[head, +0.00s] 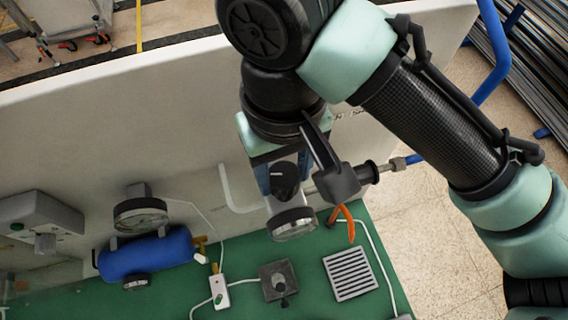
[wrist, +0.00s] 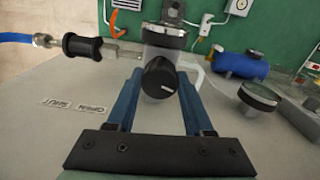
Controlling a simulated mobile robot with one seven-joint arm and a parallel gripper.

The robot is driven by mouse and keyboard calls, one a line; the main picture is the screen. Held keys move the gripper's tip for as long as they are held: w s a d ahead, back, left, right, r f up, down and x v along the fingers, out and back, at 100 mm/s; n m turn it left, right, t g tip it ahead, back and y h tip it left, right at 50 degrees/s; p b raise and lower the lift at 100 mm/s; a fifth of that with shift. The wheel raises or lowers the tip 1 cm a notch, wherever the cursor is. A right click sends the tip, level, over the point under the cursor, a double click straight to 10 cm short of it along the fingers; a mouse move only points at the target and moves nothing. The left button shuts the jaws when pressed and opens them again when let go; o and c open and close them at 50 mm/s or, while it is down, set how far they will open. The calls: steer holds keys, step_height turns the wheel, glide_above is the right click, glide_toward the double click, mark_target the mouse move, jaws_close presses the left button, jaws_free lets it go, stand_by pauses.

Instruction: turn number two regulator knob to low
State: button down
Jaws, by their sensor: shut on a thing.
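A round black regulator knob (wrist: 157,82) with a white pointer mark sits in the middle of the wrist view. Its mark points to the right there. It also shows in the head view (head: 284,182), beside a round gauge (head: 293,224). My gripper (wrist: 160,88) has its blue fingers on either side of the knob and is shut on it. In the head view my wrist hides most of the fingers. No number or low mark is readable at the knob.
A black valve fitting (head: 338,184) with a blue hose stands close beside my gripper. A second gauge (head: 140,214) and a blue tank (head: 146,254) are at left. A square grille (head: 349,274) lies on the green surface. Small labels (wrist: 74,106) lie left of my fingers.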

steer(key=n, duration=0.5)
steer(key=shift+n, duration=0.3)
steer(key=n, duration=0.5)
steer(key=n+b, duration=0.1)
steer(key=n, duration=0.9)
steer(key=shift+n+b, duration=0.3)
steer(key=shift+b, duration=0.1)
steer(key=shift+r+n, duration=0.1)
steer(key=shift+n, duration=0.2)
steer(key=shift+c, duration=1.4)
jaws_free()
